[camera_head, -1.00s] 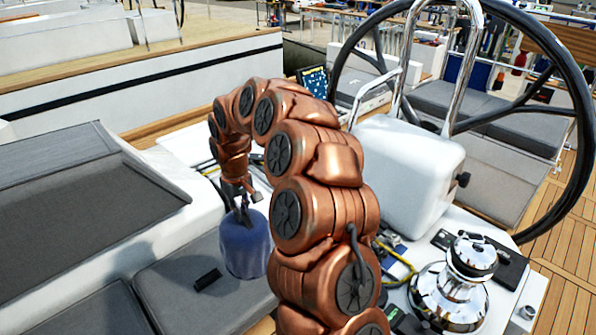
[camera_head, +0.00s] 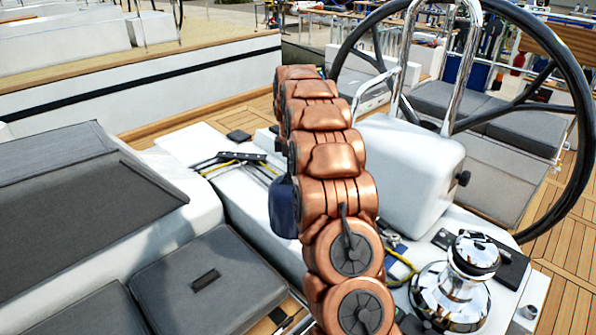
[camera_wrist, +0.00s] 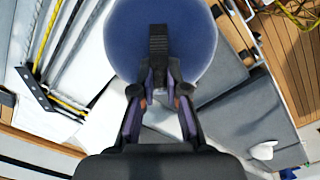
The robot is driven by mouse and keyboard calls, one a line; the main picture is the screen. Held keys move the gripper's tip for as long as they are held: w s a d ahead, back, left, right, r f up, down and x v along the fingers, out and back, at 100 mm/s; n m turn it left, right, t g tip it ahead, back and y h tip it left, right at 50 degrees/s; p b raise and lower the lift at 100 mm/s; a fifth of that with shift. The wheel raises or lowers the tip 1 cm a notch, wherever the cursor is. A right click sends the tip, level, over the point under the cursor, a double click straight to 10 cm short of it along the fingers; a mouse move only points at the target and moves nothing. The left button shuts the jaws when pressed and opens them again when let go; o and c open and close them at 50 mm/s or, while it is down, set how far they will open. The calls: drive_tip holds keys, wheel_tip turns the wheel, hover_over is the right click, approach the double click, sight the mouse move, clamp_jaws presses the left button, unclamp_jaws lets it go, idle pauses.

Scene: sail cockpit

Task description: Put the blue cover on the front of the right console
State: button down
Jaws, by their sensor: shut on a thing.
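The blue cover (camera_head: 284,207) shows in part behind my arm in the head view. In the wrist view the cover (camera_wrist: 160,25) is a large rounded blue shape at the top, and my gripper (camera_wrist: 160,78) is closed on it. In the head view my arm hides the gripper. The white console (camera_head: 405,165) stands to the right of my arm, with a steering wheel (camera_head: 572,75) and a chrome rail. My arm hides part of the console's left side.
A chrome winch (camera_head: 452,290) stands at the lower right. Black bars and yellow lines (camera_head: 235,163) lie on the white deck left of my arm. A grey seat cushion (camera_head: 165,285) with a small black item (camera_head: 205,281) is at lower left.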

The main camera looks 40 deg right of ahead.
drive_tip(key=shift+w+d+n, duration=0.2)
drive_tip(key=shift+d+n, duration=1.1)
drive_tip(key=shift+d, duration=0.05)
drive_tip(key=shift+f, duration=2.15)
drive_tip(key=shift+f+b, duration=0.2)
drive_tip(key=shift+b, duration=0.65)
drive_tip(key=shift+f+b, duration=1.15)
drive_tip(key=shift+f, duration=1)
drive_tip(key=c, duration=1.1)
unclamp_jaws()
drive_tip(key=shift+s, duration=0.1)
drive_tip(key=o, duration=0.5)
drive_tip(key=shift+c, duration=0.2)
